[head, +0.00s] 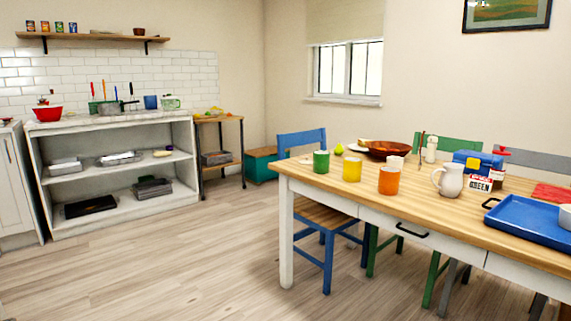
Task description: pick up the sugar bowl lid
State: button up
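I cannot single out a sugar bowl lid in the head view. A white jug (450,181) stands on the wooden dining table (335,186), with a white mug (397,162) farther back. Part of a white bowl (565,214) shows on the blue tray (530,222) at the right edge. A small pale green and white container (171,102) stands on the white counter unit at the left; it is too small to tell whether it has a loose lid. My gripper is not in view.
Green (321,162), yellow (352,168) and orange (389,181) cups stand near the table's left end. Blue (327,246) and green chairs (433,275) surround the table. The white shelf unit (125,212) stands against the far wall. The wooden floor (190,265) between is clear.

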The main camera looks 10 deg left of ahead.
aim_at(303, 162)
jog(key=u, duration=0.85)
jog(key=i, duration=0.95)
jog(key=u, duration=0.7)
jog(key=i, duration=1.15)
jog(key=z, duration=1.15)
jog(key=i, duration=0.75)
jog(key=z, duration=0.85)
